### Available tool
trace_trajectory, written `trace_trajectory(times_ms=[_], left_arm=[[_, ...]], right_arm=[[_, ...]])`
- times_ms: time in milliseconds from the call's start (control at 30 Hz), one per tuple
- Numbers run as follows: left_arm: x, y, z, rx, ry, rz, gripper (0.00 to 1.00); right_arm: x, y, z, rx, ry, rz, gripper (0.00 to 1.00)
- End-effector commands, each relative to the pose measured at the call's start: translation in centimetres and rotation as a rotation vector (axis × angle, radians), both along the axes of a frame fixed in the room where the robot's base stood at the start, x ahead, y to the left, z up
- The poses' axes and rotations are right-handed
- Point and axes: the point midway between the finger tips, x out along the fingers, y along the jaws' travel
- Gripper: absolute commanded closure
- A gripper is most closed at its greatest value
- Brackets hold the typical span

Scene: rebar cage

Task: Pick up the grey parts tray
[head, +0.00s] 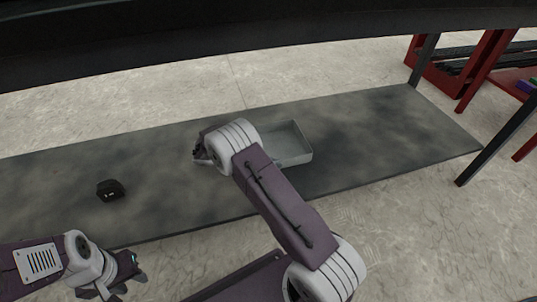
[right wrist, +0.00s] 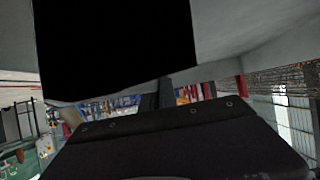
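The grey parts tray (head: 293,146) is a shallow, open, rectangular box on the dark mottled bench top in the head view. My right arm crosses in front of it and hides its left part. The visible inside looks empty. My right gripper (head: 198,150) is left of the tray, apart from it and pointing left; its fingers are too small and overlapped to tell open from shut. My left gripper (head: 126,286) is at the lower left, off the bench's front edge, its fingers apart with nothing between them. The tray cannot be made out in the right wrist view.
A small black object (head: 110,190) lies on the bench (head: 385,135), left of the tray. A red rack (head: 436,77) and dark posts stand at the right. The bench right of the tray is clear. A black shape (right wrist: 118,45) fills much of the right wrist view.

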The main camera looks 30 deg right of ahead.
Motion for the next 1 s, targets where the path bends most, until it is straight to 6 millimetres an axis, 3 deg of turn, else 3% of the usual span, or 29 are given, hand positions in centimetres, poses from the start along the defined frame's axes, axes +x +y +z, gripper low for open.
trace_trajectory(times_ms=[167, 367, 700, 1000], left_arm=[[0.0, 0.0, 1.2, 0.000, 0.000, 0.000, 0.64], [0.0, 0.0, 4.8, 0.000, 0.000, 0.000, 0.64], [0.0, 0.0, 9.9, 0.000, 0.000, 0.000, 0.64], [0.0, 0.0, 11.3, 0.000, 0.000, 0.000, 0.64]], right_arm=[[0.0, 0.0, 1.3, 0.000, 0.000, 0.001, 1.00], [0.0, 0.0, 5.3, 0.000, -0.001, 0.000, 1.00], [-6.7, -4.2, 9.6, 0.000, 0.002, -0.002, 1.00], [-9.8, -6.1, 11.1, 0.000, 0.000, 0.000, 1.00]])
